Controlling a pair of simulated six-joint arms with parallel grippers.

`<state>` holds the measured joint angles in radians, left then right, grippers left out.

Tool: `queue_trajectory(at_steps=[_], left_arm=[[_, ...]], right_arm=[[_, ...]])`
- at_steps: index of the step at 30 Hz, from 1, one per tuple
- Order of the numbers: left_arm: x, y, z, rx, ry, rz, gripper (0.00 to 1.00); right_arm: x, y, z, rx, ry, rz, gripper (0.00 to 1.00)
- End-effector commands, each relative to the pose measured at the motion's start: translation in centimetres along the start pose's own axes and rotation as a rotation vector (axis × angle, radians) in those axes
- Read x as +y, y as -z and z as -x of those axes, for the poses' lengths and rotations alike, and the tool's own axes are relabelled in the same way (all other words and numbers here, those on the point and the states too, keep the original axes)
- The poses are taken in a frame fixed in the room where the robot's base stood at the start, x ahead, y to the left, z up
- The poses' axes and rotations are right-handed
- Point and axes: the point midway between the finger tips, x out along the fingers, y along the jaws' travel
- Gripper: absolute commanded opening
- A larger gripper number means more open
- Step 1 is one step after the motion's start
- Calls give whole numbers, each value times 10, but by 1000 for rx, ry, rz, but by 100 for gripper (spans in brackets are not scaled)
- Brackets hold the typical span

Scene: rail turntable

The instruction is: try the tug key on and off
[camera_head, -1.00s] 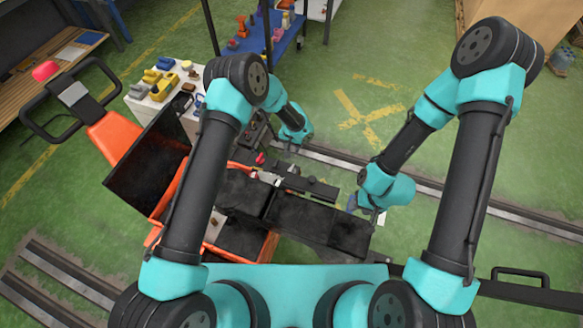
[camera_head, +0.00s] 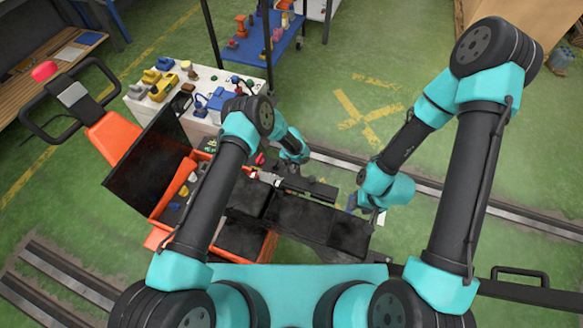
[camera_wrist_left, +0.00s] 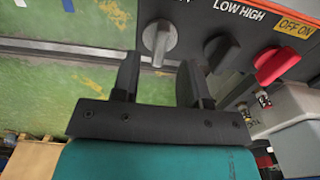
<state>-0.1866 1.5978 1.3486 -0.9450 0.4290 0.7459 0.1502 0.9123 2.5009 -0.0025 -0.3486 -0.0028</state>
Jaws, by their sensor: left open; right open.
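In the left wrist view, a grey key-like knob (camera_wrist_left: 160,40) sticks out of a dark control panel (camera_wrist_left: 190,12), its handle pointing down in the picture. My left gripper (camera_wrist_left: 158,72) is open, with one finger on each side of the knob's lower end; I cannot tell whether either finger touches it. Nothing is held. In the head view my left gripper (camera_head: 293,172) is low over the tug's dark front part, and the knob is too small to make out. My right gripper (camera_head: 366,210) is open, mostly hidden by its own wrist, over the tug's right side.
Right of the grey knob are a black LOW HIGH knob (camera_wrist_left: 220,50) and a red OFF ON knob (camera_wrist_left: 275,63). A white table (camera_head: 205,80) with small objects stands behind.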

Motion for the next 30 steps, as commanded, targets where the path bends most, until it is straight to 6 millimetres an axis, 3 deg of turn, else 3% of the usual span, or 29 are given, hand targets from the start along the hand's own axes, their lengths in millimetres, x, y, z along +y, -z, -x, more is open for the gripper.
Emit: queue_trajectory(at_steps=[3,9,19,30], left_arm=[[0,-1,-18,-1,0,1,40],[0,0,-34,0,0,0,40],[0,0,-36,0,0,0,40],[0,0,-36,0,0,0,6]], right_arm=[[0,0,0,0,0,0,43],[0,0,0,0,0,0,43],[0,0,0,0,0,0,43],[0,0,0,0,0,0,43]])
